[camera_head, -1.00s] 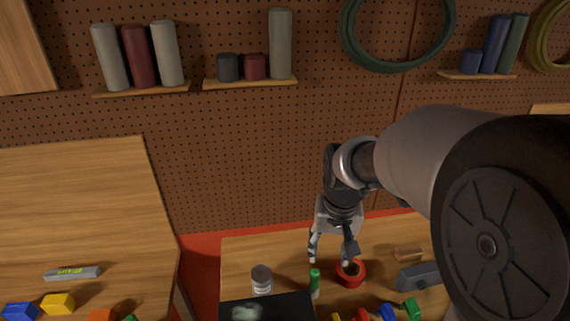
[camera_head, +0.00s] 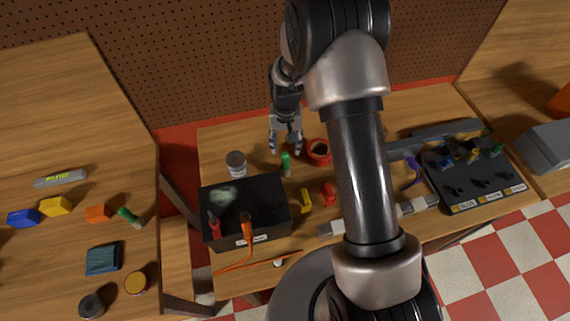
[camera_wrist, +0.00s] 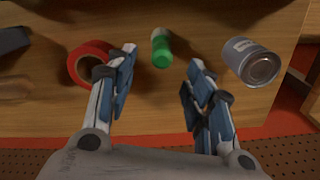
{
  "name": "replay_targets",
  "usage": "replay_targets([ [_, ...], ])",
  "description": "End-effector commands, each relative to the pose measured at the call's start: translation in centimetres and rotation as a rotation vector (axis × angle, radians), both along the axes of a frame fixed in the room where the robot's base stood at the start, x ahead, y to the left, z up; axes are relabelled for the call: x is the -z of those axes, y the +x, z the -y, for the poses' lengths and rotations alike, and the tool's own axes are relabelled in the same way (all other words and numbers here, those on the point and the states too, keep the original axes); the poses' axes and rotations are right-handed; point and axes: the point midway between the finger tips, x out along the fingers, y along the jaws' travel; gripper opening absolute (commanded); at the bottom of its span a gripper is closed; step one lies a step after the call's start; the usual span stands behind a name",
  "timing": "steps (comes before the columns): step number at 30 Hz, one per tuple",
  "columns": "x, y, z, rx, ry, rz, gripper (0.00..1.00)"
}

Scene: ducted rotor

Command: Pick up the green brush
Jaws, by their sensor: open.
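A slim green item with a pale end, which I take for the green brush (camera_head: 286,165), is on the middle workbench behind the black box. It also shows in the wrist view as a green piece (camera_wrist: 161,50) with a whitish part. Its bristles cannot be made out. My gripper (camera_head: 285,150) points down just behind it, open and empty. In the wrist view my gripper (camera_wrist: 160,72) has its fingers spread wide, with the green item beyond and between the tips, apart from them.
A red ring-shaped roll (camera_wrist: 88,62) and a metal can (camera_wrist: 252,62) flank the green item. A black box (camera_head: 270,190) is in front. Another small green-handled item (camera_head: 128,215) lies on the left table (camera_head: 70,120). The pegboard wall (camera_head: 180,60) stands behind.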

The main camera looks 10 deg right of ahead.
Motion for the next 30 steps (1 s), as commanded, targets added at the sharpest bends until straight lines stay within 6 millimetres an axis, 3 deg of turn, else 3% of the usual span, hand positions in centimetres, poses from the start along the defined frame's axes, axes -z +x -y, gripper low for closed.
replay_targets([
  [3, 2.2, -0.1, 0.0, 0.0, 0.0, -0.003, 0.48],
  [11, 4.0, -0.1, 0.0, 0.0, 0.0, -0.001, 0.48],
  [19, 7.9, -0.1, -0.3, 0.0, 0.0, -0.002, 0.48],
  [30, 8.7, 0.0, -0.2, 0.0, 0.0, 0.001, 0.46],
])
